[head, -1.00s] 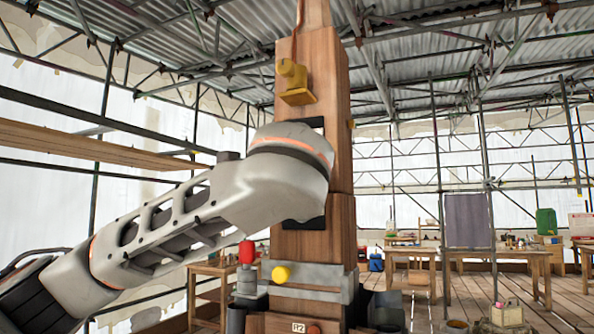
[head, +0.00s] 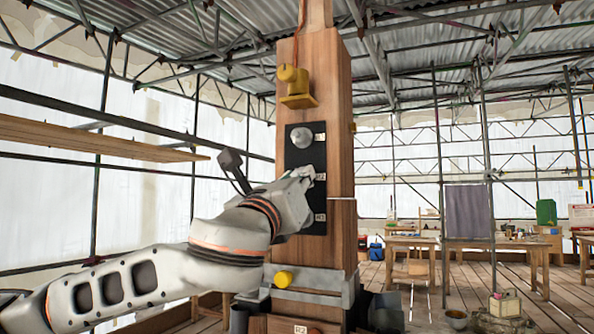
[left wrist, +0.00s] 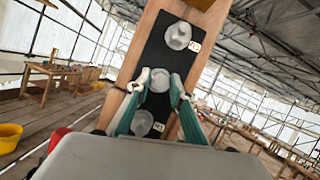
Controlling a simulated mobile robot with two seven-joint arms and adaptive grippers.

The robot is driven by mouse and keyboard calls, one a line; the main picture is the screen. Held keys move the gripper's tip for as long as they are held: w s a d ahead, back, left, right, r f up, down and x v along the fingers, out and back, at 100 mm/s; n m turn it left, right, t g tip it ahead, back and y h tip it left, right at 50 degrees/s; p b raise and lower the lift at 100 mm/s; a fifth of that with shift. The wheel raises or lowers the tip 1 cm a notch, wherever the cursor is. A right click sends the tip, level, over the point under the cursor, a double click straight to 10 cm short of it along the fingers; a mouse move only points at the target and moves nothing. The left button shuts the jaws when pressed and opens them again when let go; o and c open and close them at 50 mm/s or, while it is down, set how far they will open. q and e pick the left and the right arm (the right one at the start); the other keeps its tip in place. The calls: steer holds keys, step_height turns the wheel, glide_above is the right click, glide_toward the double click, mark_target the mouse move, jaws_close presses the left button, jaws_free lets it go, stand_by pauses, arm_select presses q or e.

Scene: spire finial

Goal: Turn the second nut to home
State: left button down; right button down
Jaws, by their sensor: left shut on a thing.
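A black plate (head: 292,157) is fixed to the front of the wooden post (head: 339,160), with nuts one above another and a small label beside each. The top grey nut (head: 302,137) is clear of my gripper and also shows in the left wrist view (left wrist: 178,35). My left gripper (head: 304,180) is at the middle label. In the left wrist view its teal-sided fingers stand on either side of the second nut (left wrist: 160,79), shut on it. The lower nut (left wrist: 141,122) shows below, between the fingers; in the head view my gripper hides it. My right gripper is out of view.
A yellow bracket (head: 297,88) juts from the post above the plate. Below is a grey metal band (head: 318,284) with a yellow knob (head: 283,279). Workbenches (head: 490,243) stand back right. A yellow bucket (left wrist: 9,137) is on the floor. Scaffolding surrounds the post.

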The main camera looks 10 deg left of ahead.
arm_select(q)
steer(key=m+g+h+p, duration=0.1)
steer(key=m+h, duration=0.1)
steer(key=m, duration=0.5)
steer(key=m+g+h+p, duration=0.1)
steer(key=m+g+h, duration=0.1)
steer(key=m, duration=0.5)
steer(key=m+g+h+p, duration=0.2)
steer(key=m+h, duration=0.2)
steer(key=m, duration=0.3)
steer(key=shift+a+r, duration=0.2)
steer(key=shift+a, duration=0.15)
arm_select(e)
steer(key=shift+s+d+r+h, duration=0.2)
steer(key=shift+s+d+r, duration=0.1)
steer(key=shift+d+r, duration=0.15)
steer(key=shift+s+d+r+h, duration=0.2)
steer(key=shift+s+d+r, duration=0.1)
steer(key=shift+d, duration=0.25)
arm_select(q)
steer(key=shift+m+g, duration=0.3)
steer(key=shift+m, duration=0.1)
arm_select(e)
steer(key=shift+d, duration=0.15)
arm_select(q)
steer(key=c, duration=1.8)
jaws_free()
steer(key=shift+w, duration=0.1)
